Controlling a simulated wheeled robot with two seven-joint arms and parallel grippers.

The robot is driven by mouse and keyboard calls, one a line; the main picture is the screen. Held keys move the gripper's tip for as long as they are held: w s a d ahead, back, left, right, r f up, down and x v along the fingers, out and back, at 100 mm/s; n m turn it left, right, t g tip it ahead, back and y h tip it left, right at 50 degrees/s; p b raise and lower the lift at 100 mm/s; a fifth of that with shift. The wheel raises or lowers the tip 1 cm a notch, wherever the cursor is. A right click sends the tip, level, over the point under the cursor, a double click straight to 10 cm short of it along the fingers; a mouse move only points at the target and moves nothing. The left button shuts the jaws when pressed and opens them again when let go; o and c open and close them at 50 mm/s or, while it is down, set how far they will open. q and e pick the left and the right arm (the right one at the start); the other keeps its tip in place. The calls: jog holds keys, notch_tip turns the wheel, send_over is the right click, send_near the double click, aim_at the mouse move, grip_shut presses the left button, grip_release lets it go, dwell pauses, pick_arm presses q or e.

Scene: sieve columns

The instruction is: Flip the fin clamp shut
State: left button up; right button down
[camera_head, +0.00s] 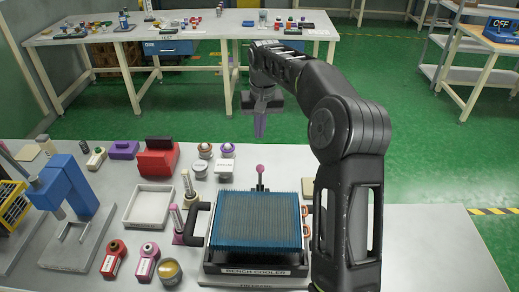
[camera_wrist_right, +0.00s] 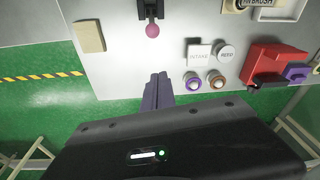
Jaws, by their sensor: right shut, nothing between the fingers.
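The bench cooler (camera_head: 255,222), a dark box with a block of blue fins on top, stands on the table in front of me. A short lever with a pink ball knob (camera_head: 260,169) stands upright at its rear edge; this looks like the fin clamp. In the right wrist view the pink knob (camera_wrist_right: 152,30) shows near the top, below a black bracket. My right gripper (camera_head: 260,126) is above and behind the lever, beyond the table's far edge, apart from it. Its purple fingers (camera_wrist_right: 158,92) are together and empty. My left gripper is not in view.
Left of the cooler are a white tray (camera_head: 148,206), a blue press (camera_head: 70,182), a red box (camera_head: 158,158) and small jars. The table right of my right arm is clear.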

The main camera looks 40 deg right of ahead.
aim_at(259, 172)
notch_tip(259, 172, down, 9)
jog(key=s+a+p, duration=0.1)
jog(key=s+p, duration=0.1)
jog(key=shift+a+p, duration=0.25)
jog(key=shift+p, duration=0.05)
jog(key=shift+s, duration=0.1)
dwell(0.4)
jog(key=s+a+t+h+b, duration=0.1)
jog(key=b, duration=0.4)
jog(key=s+a+t+h+b, duration=0.1)
jog(key=s+b, duration=0.1)
jog(key=b, duration=0.4)
jog(key=s+a+t+h+b, duration=0.1)
jog(key=t+b, duration=0.1)
jog(key=b, duration=0.4)
jog(key=shift+s+a+r, duration=0.15)
jog(key=shift+r, duration=0.2)
jog(key=shift+s+a+r+b, duration=0.3)
jog(key=shift+s+b, duration=0.05)
jog(key=shift+b, duration=0.25)
jog(key=shift+s, duration=0.1)
jog(key=shift+a+f, duration=0.1)
